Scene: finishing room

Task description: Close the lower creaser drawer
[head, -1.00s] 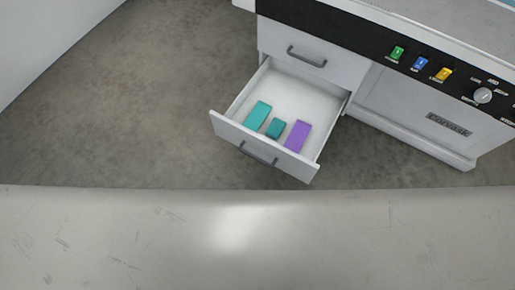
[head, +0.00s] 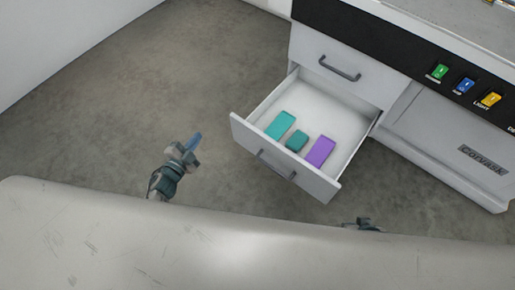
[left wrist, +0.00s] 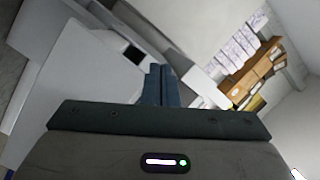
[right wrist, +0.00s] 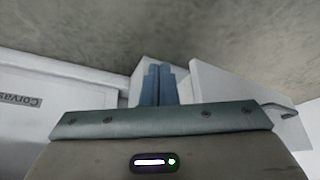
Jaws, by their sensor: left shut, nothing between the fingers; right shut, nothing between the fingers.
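The lower creaser drawer (head: 335,150) is pulled open in the head view, with a dark bar handle (head: 277,165) on its front. Inside lie a long teal block (head: 280,125), a small teal block (head: 297,141) and a purple block (head: 320,152). My left gripper (head: 195,141) is shut and empty, to the left of the drawer front and apart from it. My right gripper (right wrist: 158,84) is shut and empty in the right wrist view, with the drawer's white side and front beyond it. In the head view only a bit of the right arm shows below the drawer.
The upper drawer (head: 345,62) is shut above the open one. The creaser's black panel (head: 400,50) carries green, blue and yellow switches. Free concrete floor (head: 130,110) lies to the left. In the left wrist view, shelves with boxes (left wrist: 250,75) stand in the background.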

